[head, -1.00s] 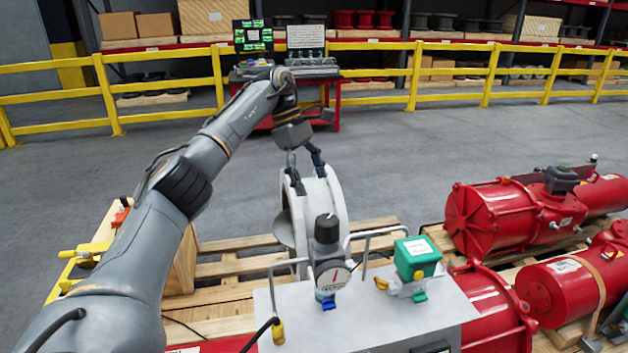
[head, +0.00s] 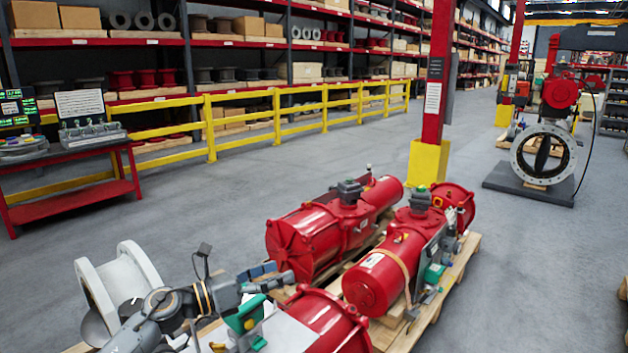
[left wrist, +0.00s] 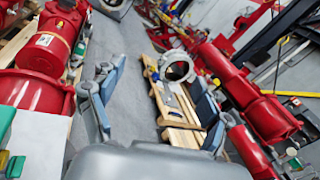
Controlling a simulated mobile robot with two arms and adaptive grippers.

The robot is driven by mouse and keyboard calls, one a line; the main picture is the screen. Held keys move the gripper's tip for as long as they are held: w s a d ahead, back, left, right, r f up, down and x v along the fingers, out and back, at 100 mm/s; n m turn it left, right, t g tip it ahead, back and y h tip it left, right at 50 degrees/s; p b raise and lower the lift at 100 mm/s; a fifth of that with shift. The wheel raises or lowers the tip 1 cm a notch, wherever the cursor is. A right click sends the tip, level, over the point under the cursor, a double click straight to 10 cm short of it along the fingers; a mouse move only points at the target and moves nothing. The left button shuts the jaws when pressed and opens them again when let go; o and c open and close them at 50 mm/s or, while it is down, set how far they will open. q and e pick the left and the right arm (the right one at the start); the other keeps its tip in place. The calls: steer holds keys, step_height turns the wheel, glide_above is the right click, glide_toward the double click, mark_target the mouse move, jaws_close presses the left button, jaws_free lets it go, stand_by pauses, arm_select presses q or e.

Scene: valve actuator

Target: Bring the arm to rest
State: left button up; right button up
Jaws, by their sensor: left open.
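My left arm enters the head view at the bottom left. Its left gripper (head: 278,277) is open and points to the right, with nothing between its fingers. It is above or just behind the panel with the green-topped device (head: 243,318), near the red actuator cylinders. In the left wrist view the two fingers of the left gripper (left wrist: 158,88) stand wide apart with floor and a pallet beyond them. My right gripper is in neither view.
A white valve ring (head: 118,285) stands beside the arm. Red actuators (head: 325,235) lie on a wooden pallet (head: 455,285) to the right. A red table (head: 72,199) stands at the left, before a yellow railing (head: 265,120). Open grey floor lies between. A large flanged valve (head: 543,155) stands farther right.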

arm_select(q)
steer(key=s+a+f+n+t+y, duration=0.3)
steer(key=s+a+f+n+y, duration=0.4)
steer(key=n, duration=1)
steer(key=s+a+f+n+t+y, duration=0.2)
steer(key=s+a+f+n+y, duration=0.3)
steer(key=f+n+y, duration=0.75)
steer(key=s+f+n+g+h, duration=0.15)
steer(key=s+n+g, duration=0.25)
steer(key=s, duration=0.5)
steer(key=s+f+n+g+h, duration=0.1)
steer(key=s+f+n+g, duration=0.25)
steer(key=s, duration=0.55)
steer(key=s+f+n+g+h, duration=0.1)
steer(key=s+f+n+g, duration=0.3)
steer(key=s, duration=0.6)
steer(key=s+f+x, duration=0.1)
steer(key=s+x, duration=0.2)
steer(key=x, duration=0.8)
steer(key=s+x, duration=0.2)
steer(key=x, duration=0.9)
steer(key=s+a+f+g, duration=0.1)
steer(key=s+a+f, duration=0.2)
steer(key=s+f, duration=1.4)
steer(key=shift+s+f+n+g, duration=0.3)
steer(key=shift+s+f+g, duration=0.1)
steer(key=shift+s, duration=0.15)
